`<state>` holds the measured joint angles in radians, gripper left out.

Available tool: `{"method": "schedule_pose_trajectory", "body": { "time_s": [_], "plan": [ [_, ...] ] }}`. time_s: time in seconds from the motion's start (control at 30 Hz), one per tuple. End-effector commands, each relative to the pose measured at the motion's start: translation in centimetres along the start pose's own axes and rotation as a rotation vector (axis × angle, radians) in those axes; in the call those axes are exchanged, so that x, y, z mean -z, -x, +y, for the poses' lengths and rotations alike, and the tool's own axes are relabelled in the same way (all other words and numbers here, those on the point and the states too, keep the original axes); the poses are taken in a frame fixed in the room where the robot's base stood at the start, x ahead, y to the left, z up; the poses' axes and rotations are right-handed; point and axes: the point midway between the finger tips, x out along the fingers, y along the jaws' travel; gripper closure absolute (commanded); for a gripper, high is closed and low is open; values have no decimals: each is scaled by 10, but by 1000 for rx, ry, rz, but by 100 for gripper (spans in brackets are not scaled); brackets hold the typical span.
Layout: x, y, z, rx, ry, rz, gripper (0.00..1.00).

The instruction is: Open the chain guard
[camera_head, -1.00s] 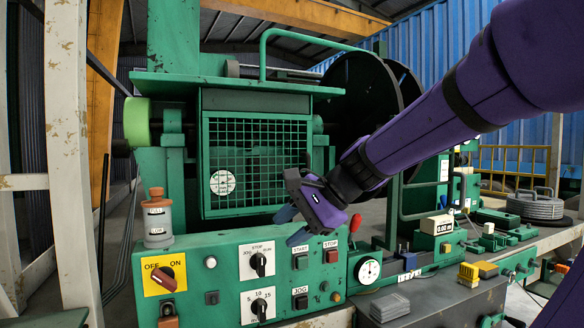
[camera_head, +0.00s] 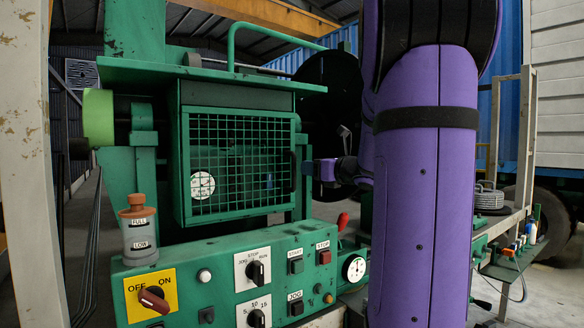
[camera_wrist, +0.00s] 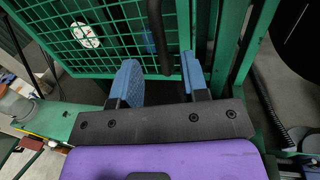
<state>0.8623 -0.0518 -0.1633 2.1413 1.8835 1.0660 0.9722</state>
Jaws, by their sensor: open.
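The chain guard (camera_head: 240,118) is a green framed mesh door on the green machine, and it appears closed over its opening. A round white label (camera_head: 202,185) shows at its lower left. A dark upright handle (camera_head: 293,170) sits near its right edge. My gripper (camera_head: 308,168) is at that edge, beside the handle. In the wrist view my gripper (camera_wrist: 160,68) is open, its blue fingers apart, with the dark handle (camera_wrist: 158,38) between them in the picture. I cannot tell whether either finger touches it. The guard mesh (camera_wrist: 60,30) fills the upper left there.
Below the guard is a green control panel (camera_head: 225,262) with knobs, buttons and an off/on switch (camera_head: 152,298). An oil cup (camera_head: 138,230) stands on its left end. A red-tipped lever (camera_head: 343,221) rises near the panel's right end. A large dark reel (camera_head: 325,100) stands behind.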

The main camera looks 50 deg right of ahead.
Motion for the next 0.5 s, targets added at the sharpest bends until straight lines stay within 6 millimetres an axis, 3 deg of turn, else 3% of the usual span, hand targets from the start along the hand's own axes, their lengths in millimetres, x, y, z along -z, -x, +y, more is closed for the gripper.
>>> {"method": "schedule_pose_trajectory", "body": {
  "time_s": [0.23, 0.5],
  "plan": [
    [1, -45, 0, -3, 0, 1, 59],
    [0, -72, 1, -2, 3, 1, 59]
  ]
}}
